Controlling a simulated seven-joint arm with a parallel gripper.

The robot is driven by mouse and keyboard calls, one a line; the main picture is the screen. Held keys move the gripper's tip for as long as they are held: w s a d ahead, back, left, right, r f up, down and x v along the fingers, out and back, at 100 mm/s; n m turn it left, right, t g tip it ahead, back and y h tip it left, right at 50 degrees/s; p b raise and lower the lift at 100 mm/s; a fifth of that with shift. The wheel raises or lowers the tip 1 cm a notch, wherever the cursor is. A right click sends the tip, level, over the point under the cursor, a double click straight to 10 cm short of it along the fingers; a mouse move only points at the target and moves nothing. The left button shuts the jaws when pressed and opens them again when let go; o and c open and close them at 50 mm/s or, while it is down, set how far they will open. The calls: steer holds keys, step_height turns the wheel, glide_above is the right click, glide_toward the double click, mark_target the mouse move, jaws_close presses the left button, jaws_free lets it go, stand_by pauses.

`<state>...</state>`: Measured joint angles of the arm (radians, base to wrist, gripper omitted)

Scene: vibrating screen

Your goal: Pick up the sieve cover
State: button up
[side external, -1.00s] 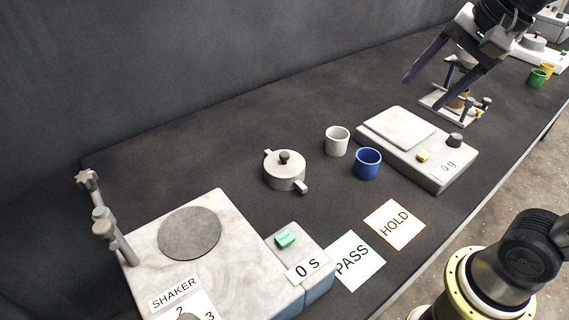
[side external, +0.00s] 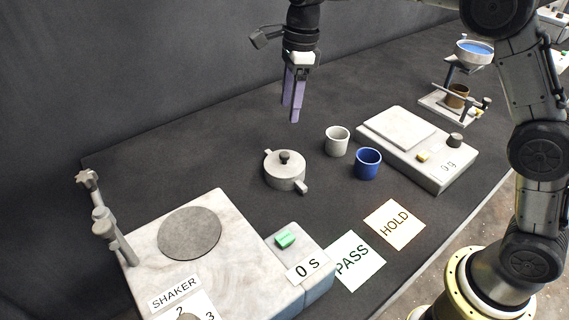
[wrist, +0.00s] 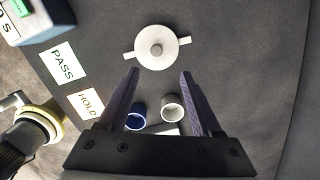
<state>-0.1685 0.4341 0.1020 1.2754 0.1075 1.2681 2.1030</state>
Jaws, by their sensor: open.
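The sieve cover is the round grey lid with a dark knob (side external: 284,158) on top of the sieve (side external: 285,181), which has two side handles and stands on the dark table. In the wrist view the lid (wrist: 157,57) lies ahead of the fingertips, near the top centre. My gripper (side external: 292,118) is open and empty, pointing down above the table, higher than the cover and apart from it. In the wrist view its two fingers (wrist: 160,72) are spread wide with nothing between the tips. Where the lid meets the sieve is hard to make out.
A white cup (side external: 337,142) and a blue cup (side external: 367,164) stand right of the sieve. A scale (side external: 425,165) is beyond them. The shaker (side external: 240,235) is at front left, with PASS (side external: 354,262) and HOLD (side external: 394,224) cards nearby. The table behind the sieve is clear.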

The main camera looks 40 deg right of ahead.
glide_above(285, 154)
steer(key=f, duration=0.4)
steer(key=d+f, duration=0.1)
steer(key=f, duration=0.2)
steer(key=shift+w+f, duration=0.1)
steer(key=shift+w, duration=0.15)
steer(key=f, duration=0.4)
steer(key=shift+s+a, duration=0.25)
steer(key=shift+a, duration=0.1)
steer(key=shift+a+f, duration=0.1)
steer(key=shift+f, duration=0.5)
steer(key=shift+r, duration=0.1)
jaws_close()
